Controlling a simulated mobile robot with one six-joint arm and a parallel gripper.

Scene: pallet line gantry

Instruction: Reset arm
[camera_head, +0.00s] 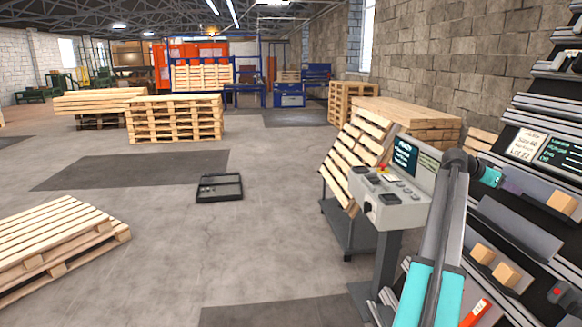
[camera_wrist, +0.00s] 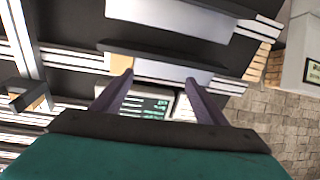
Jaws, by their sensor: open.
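My gripper (camera_wrist: 159,80) is open in the wrist view, its two dark fingers spread apart with nothing between them. Behind the fingers are pale and dark shelf strips and a dark screen with green text (camera_wrist: 147,104). In the head view, my arm rises from the lower right, and the teal end by my gripper (camera_head: 491,177) is close in front of the shelf rack (camera_head: 518,215). The fingers are hard to make out there. I cannot tell whether they touch the rack.
Wooden blocks (camera_head: 562,203) sit on the rack's shelves. A control console (camera_head: 400,210) stands left of my arm, beside a cart with a tilted pallet (camera_head: 352,155). A black tray (camera_head: 219,188) lies on the floor.

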